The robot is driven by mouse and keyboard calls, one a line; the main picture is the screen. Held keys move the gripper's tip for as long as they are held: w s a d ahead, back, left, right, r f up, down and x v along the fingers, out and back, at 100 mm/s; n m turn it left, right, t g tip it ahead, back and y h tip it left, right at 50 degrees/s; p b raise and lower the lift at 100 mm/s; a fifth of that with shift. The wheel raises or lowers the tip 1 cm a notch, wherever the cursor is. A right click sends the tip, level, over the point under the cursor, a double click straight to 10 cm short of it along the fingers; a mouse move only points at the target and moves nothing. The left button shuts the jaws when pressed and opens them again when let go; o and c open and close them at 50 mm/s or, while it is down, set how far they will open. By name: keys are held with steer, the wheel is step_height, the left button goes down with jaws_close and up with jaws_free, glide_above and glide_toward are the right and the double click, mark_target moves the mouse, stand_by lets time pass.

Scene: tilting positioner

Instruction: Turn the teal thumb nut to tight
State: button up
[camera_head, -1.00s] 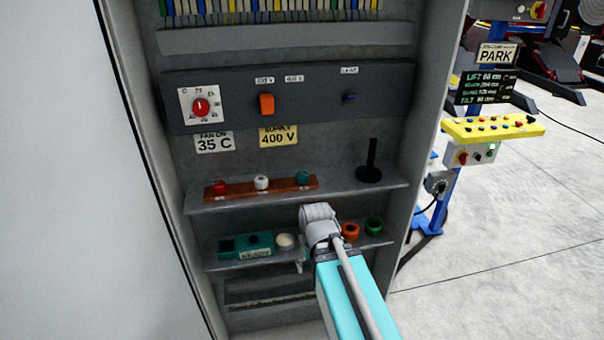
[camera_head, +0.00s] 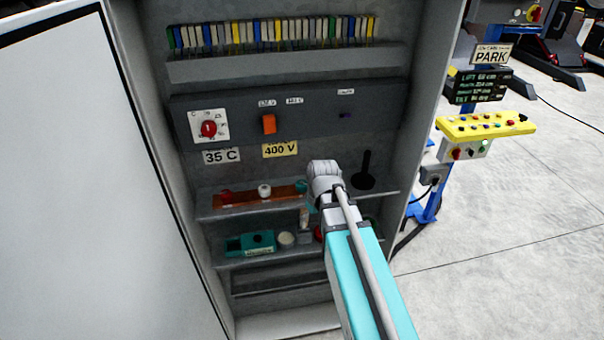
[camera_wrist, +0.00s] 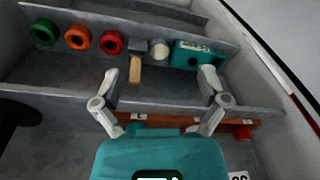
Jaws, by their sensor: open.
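The teal thumb nut (camera_head: 301,187) sits at the right end of a reddish-brown strip (camera_head: 245,199) on the cabinet's upper shelf. A white nut (camera_head: 264,190) and a red nut (camera_head: 225,196) stand left of it on the same strip. My wrist partly covers the teal nut's right side in the head view. In the wrist view my gripper (camera_wrist: 160,76) is open and empty, its fingers wide apart. A bit of teal (camera_wrist: 136,128) shows just beyond my gripper's body, perhaps the nut. The red nut (camera_wrist: 243,132) lies to the right there.
A black upright post (camera_head: 366,170) stands on the upper shelf, right of my wrist. The lower shelf holds a teal box (camera_head: 250,243), a white knob (camera_head: 286,239), a wooden peg (camera_wrist: 135,71) and red, orange and green rings (camera_wrist: 78,37). The control panel (camera_head: 330,115) is above.

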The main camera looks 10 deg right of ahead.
mark_target(302, 183)
steer(key=w+d+n+y, duration=0.1)
steer(key=w+d+n, duration=0.2)
steer(key=w+d, duration=0.1)
steer(key=w+d+r+n+y, duration=0.1)
steer(key=w+d+n, duration=0.3)
steer(key=w, duration=0.1)
steer(key=w+d+r+n+y, duration=0.1)
steer(key=w+d+n, duration=0.3)
steer(key=w, duration=0.1)
steer(key=shift+w+d, duration=0.2)
steer(key=shift+w, duration=0.05)
steer(key=shift+w+d+n+t+y, duration=0.25)
steer(key=shift+d+n+t+y, duration=0.05)
steer(key=shift+d+n, duration=0.2)
steer(key=shift+a, duration=0.2)
steer(key=w+a, duration=0.1)
steer(key=a, duration=0.2)
steer(key=w+a, duration=0.1)
steer(key=a, duration=0.3)
steer(key=w+a, duration=0.1)
steer(key=a, duration=0.3)
steer(key=shift+a, duration=0.25)
steer(key=shift+a+f+b, duration=0.15)
steer(key=shift+f+b, duration=0.25)
steer(key=shift+f, duration=0.05)
steer(key=shift+b+x, duration=0.9)
steer(key=shift+x, duration=0.05)
